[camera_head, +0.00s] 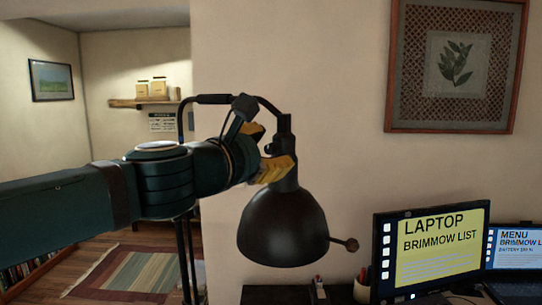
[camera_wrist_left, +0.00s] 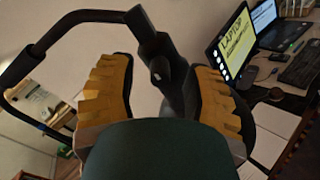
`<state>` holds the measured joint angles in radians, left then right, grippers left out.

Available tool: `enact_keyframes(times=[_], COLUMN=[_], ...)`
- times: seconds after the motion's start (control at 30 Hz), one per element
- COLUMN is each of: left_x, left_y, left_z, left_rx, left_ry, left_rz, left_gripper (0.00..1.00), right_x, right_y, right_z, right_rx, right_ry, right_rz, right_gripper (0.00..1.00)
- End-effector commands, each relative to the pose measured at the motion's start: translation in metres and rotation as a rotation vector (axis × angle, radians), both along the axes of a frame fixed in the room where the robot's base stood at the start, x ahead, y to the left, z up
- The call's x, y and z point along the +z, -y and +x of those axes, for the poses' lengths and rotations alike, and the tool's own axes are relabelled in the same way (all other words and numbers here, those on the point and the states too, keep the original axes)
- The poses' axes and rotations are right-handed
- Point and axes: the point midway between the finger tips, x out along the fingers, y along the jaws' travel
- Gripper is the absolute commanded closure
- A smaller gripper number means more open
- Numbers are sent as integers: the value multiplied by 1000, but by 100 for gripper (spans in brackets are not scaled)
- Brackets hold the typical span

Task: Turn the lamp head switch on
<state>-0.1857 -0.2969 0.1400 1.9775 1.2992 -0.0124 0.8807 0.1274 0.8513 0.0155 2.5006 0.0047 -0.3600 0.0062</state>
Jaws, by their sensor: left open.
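The black lamp has a dome-shaped head (camera_head: 283,228) hanging from a curved arm (camera_head: 215,99). I cannot tell whether a finger touches the lamp, or which part is the switch. My right gripper is out of view.
A monitor (camera_head: 430,250) and a laptop (camera_head: 514,250) stand on the dark desk (camera_head: 275,294) at the lower right. A framed plant picture (camera_head: 455,65) hangs behind. The lamp's upright stand (camera_head: 186,255) is left of the head, behind my arm.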

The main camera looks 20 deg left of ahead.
Motion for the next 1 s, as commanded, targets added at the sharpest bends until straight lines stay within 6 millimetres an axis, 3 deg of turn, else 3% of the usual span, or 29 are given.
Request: enact_keyframes(times=[0.47,0.6,1.0], left_x=[0,0,1], left_y=[4,4,3], left_z=[10,10,10], left_rx=[0,0,0], left_ry=[0,0,9], left_rz=[0,0,26], left_gripper=[48,97,100], right_x=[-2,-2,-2], right_y=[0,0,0], right_z=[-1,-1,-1], right_rx=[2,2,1], right_ry=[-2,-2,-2], right_rz=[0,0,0], right_gripper=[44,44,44])
